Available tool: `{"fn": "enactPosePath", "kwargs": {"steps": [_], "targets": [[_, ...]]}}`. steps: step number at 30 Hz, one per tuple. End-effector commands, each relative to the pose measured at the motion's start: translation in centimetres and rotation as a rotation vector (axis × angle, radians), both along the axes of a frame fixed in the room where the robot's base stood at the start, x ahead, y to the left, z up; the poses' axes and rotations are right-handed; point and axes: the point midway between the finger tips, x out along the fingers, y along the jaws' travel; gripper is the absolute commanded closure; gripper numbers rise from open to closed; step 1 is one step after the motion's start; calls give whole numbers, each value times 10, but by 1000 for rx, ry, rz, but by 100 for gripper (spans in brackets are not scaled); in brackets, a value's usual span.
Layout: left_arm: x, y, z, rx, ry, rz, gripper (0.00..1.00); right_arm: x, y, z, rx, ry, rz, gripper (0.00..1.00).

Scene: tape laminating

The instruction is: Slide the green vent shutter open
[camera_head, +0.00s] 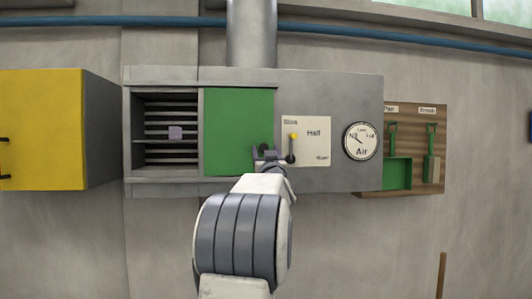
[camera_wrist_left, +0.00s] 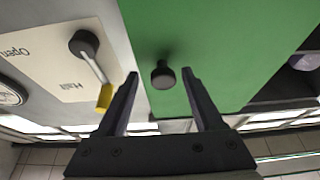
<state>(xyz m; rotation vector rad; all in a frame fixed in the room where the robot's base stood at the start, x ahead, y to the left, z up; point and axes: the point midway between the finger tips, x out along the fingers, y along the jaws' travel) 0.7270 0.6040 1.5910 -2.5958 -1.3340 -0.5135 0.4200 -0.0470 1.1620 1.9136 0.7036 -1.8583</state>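The green vent shutter (camera_head: 237,125) is a flat panel in a grey wall housing, covering the middle of it; left of it the dark slatted vent opening (camera_head: 168,105) is uncovered. The shutter also fills the top of the left wrist view (camera_wrist_left: 225,45). Its dark round knob (camera_wrist_left: 164,73) sits near the panel's edge. My left gripper (camera_head: 265,152) is at the shutter's lower right corner. In the left wrist view its two fingers (camera_wrist_left: 161,80) are apart, one on each side of the knob, with gaps visible. My right gripper is not in view.
A lever with a yellow tip (camera_head: 293,136) on a cream label plate (camera_head: 316,150) stands close right of my left gripper. Further right are a round gauge (camera_head: 362,141) and a wooden tool board (camera_head: 428,155). A yellow box (camera_head: 42,130) projects at the left.

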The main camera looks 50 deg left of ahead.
Motion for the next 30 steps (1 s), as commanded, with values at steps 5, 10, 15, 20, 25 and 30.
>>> {"fn": "enactPosePath", "kwargs": {"steps": [5, 10, 15, 20, 25, 30], "targets": [[-4, -6, -4, 2, -2, 0, 31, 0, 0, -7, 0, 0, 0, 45], [-20, -28, -18, 2, -2, -1, 31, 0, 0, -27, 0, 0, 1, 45], [-39, -54, -31, 2, -3, -3, 31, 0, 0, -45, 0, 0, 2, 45], [-51, -72, -38, 1, -2, -3, 31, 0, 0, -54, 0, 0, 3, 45], [-56, -79, -41, 0, 0, -2, 31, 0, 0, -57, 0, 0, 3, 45], [-57, -79, -40, -1, 1, -1, 31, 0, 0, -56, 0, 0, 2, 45]]}}
